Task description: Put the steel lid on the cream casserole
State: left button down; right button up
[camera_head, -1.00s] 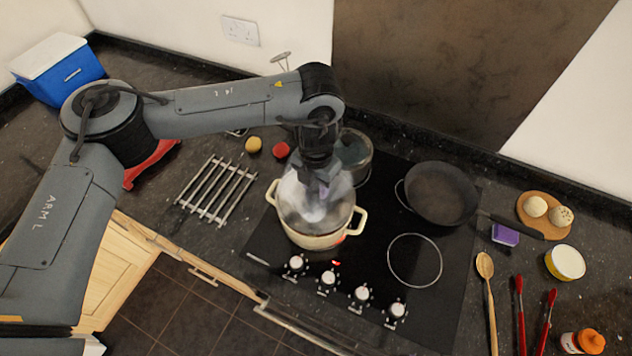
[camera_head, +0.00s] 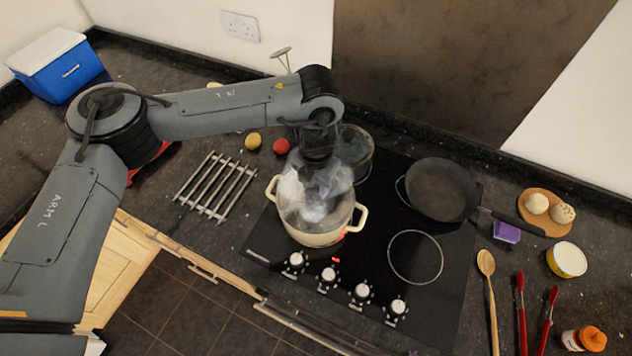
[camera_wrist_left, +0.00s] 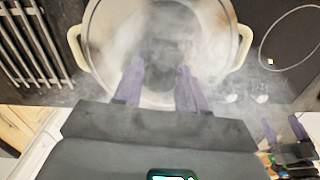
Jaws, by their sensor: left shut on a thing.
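The cream casserole (camera_head: 316,239) stands on the hob's left front zone, with a cream handle on each side and steam over its top. It also shows in the wrist view (camera_wrist_left: 242,46). My left gripper (camera_head: 318,192) points down over the middle of the casserole. Its purple fingers (camera_wrist_left: 159,90) are shut on the steel lid (camera_wrist_left: 112,45), near its centre. The lid looks roughly centred within the casserole's rim. Steam blurs the lid and the fingertips, so I cannot tell whether the lid touches the rim.
A glass-lidded pot (camera_head: 355,150) stands close behind the casserole. A black frying pan (camera_head: 440,190) sits to the right, its handle pointing right. A metal rack (camera_head: 216,186) lies left of the hob. The front right zone (camera_head: 414,259) is empty. Knobs line the hob's front.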

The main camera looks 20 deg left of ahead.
pick_arm(q)
jog(key=shift+f, duration=0.45)
dwell(0.9)
jog(key=shift+c, duration=0.4)
grip_release()
jog(key=shift+r, duration=0.1)
notch_tip(320, 180, up, 7)
jog(key=p, duration=0.7)
pick_arm(e)
notch_tip(320, 180, up, 7)
dwell(0.7)
